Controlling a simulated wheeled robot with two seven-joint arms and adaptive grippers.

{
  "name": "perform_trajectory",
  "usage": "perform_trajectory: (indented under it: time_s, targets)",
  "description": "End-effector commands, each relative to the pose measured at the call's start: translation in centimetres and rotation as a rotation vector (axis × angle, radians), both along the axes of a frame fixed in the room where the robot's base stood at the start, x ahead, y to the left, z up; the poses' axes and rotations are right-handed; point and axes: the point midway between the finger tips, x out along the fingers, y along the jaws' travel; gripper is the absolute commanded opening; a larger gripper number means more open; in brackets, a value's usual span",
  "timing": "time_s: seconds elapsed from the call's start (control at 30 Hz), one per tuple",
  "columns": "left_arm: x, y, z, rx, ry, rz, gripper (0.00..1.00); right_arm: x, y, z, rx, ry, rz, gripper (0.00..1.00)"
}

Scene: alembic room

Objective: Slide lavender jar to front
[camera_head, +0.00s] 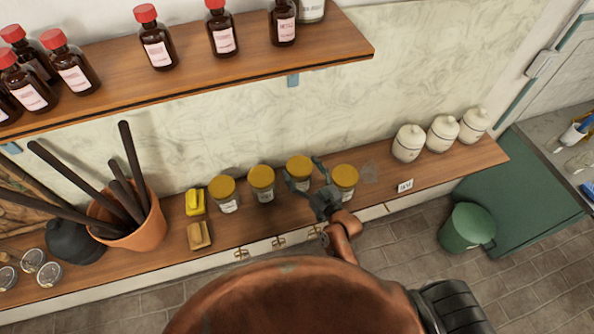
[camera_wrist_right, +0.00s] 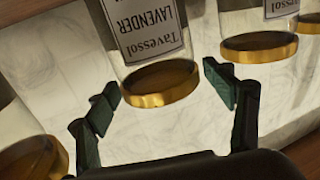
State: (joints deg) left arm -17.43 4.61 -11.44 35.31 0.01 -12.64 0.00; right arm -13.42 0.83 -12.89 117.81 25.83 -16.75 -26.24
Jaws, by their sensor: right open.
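The lavender jar (camera_wrist_right: 160,50) is clear glass with a gold lid; its label reads "Tavessol LAVENDER", upside down in the right wrist view. In the head view it (camera_head: 299,164) stands on the lower wooden shelf among similar yellow-lidded jars, slightly farther back than its right neighbour. My right gripper (camera_head: 304,171) is open at this jar, one finger toward each side. In the wrist view the fingertips (camera_wrist_right: 164,85) lie left and right of its lid, with gaps showing. The gripper partly hides the jar's lower body in the head view. My left gripper is not in view.
Jars stand close to the left (camera_head: 262,182) and right (camera_head: 345,180). Yellow blocks (camera_head: 195,202) and a terracotta pot (camera_head: 130,238) are farther left. A small card (camera_head: 405,185) and white lidded jars (camera_head: 443,134) are to the right. An upper shelf (camera_head: 200,75) holds brown bottles.

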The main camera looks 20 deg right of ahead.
Motion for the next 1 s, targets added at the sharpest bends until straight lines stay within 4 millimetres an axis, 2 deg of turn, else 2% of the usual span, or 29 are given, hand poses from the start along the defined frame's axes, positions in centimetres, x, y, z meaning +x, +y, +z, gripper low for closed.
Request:
perform_trajectory:
  time_s: [0.3,0.43,0.83,1.0]
  targets:
    - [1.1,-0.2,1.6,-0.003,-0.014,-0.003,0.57,4.5,1.4,0.4,-0.002,-0.002,0.002,0.76]
    - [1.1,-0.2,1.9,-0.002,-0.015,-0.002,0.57,5.8,1.8,0.3,-0.004,-0.002,0.002,0.76]
    - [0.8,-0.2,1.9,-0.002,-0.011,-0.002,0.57,6.5,2.0,0.1,-0.004,-0.001,0.002,0.76]
    - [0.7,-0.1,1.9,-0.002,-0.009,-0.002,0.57,6.5,2.0,0.1,-0.005,-0.001,0.002,0.64]
